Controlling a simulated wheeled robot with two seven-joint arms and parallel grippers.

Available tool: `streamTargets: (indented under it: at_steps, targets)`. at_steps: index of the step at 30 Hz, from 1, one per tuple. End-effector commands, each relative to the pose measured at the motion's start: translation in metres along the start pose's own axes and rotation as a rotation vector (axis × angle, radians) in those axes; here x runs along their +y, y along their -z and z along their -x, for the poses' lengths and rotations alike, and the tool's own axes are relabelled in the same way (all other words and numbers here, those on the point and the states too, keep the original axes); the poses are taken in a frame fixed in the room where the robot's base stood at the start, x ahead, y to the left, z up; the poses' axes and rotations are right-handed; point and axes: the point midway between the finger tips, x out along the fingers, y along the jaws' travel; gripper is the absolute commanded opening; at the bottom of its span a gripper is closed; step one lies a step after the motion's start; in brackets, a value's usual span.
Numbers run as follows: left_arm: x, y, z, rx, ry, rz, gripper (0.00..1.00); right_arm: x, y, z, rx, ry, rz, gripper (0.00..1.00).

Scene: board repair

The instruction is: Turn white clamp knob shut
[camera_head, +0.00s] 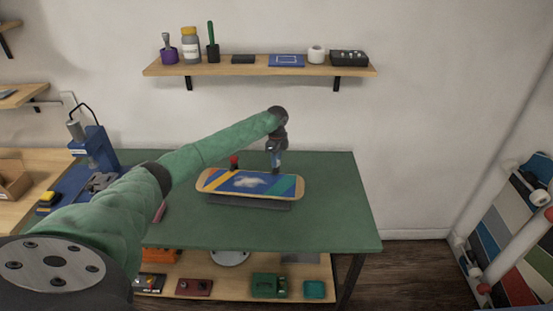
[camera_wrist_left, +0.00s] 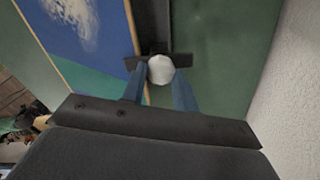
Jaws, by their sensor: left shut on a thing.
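The white clamp knob (camera_wrist_left: 160,69) shows in the left wrist view, between the two fingers of my left gripper (camera_wrist_left: 160,88). The gripper is shut on it. A dark clamp bar (camera_wrist_left: 178,61) lies just behind the knob, beside the board's edge. The skateboard deck (camera_wrist_left: 82,40) has a blue face with a white figure. In the head view my left gripper (camera_head: 276,168) points down at the far edge of the deck (camera_head: 225,181), and it hides the knob there. The deck rests on a dark stand (camera_head: 248,202). My right gripper is not in view.
A red-topped knob (camera_head: 234,160) stands behind the deck, left of the gripper. The green table (camera_head: 330,220) is clear to the right and front. A blue press (camera_head: 95,145) stands at the left. A wall shelf (camera_head: 220,69) holds bottles and tools.

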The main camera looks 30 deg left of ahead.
Motion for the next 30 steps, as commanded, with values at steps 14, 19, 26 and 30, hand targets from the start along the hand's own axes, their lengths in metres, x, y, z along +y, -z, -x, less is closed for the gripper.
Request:
streamTargets:
  at_steps: [14,19,26,30]
  targets:
    - [-0.001,0.0,0.001,0.0,0.002,-0.004,0.47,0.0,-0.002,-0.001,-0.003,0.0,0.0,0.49]
    - [0.0,0.0,0.001,0.0,0.001,-0.004,0.51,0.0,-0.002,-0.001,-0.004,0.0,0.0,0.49]
    - [-0.001,0.0,0.004,0.0,0.001,-0.003,0.51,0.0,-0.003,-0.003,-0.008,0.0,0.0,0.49]
    - [-0.001,0.0,0.02,0.001,0.003,-0.004,0.51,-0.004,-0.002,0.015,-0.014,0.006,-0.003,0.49]
